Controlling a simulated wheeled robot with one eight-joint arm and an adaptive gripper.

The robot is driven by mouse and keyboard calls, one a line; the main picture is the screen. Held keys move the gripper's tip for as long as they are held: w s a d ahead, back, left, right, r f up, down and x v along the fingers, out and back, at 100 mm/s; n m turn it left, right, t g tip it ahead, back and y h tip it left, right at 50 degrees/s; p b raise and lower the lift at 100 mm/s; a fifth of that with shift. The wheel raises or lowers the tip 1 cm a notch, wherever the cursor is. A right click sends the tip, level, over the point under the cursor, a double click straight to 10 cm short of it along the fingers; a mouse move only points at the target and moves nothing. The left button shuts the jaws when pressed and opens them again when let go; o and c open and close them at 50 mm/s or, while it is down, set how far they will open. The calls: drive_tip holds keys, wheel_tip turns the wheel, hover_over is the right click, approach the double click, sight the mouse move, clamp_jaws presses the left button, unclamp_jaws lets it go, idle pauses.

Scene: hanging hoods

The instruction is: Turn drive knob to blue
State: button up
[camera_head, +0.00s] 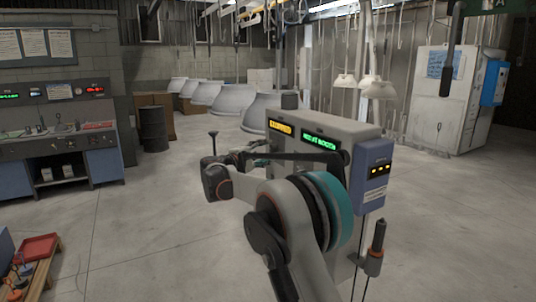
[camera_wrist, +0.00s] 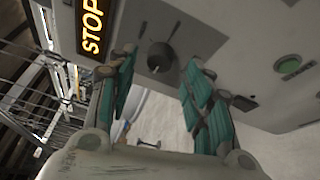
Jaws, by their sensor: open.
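The dark round knob (camera_wrist: 161,58) is on the grey face of the cabinet, in the upper middle of the wrist view. A short dark pointer or stem sticks up from it. My gripper (camera_wrist: 160,64) has its two teal-padded fingers apart, one on each side of the knob; I cannot tell whether they touch it. No blue mark shows around the knob. The cabinet (camera_head: 310,122) stands in the middle of the head view, with my arm in front of it. The knob is hidden there.
In the head view, a blue box (camera_head: 370,175) sits on the cabinet's right side. Hanging hoods (camera_head: 235,100) are behind.

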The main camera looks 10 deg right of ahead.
drive_tip(key=shift+x, duration=1.25)
drive_tip(key=shift+c, duration=0.6)
drive_tip(key=c, duration=0.9)
drive_tip(key=m, duration=0.2)
drive_tip(key=m+h, duration=0.1)
drive_tip(key=m, duration=0.1)
drive_tip(key=m+h, duration=0.1)
drive_tip(key=shift+f+m+t, duration=0.25)
drive_tip(key=shift+m+t, duration=0.15)
drive_tip(key=m+h, duration=0.1)
drive_tip(key=m, duration=0.2)
drive_tip(key=m+g+h+p, duration=0.1)
drive_tip(key=m+h, duration=0.1)
drive_tip(key=m, duration=0.2)
drive_tip(key=shift+w+f, duration=0.15)
drive_tip(key=shift+w, duration=0.05)
drive_tip(key=shift+m, duration=0.3)
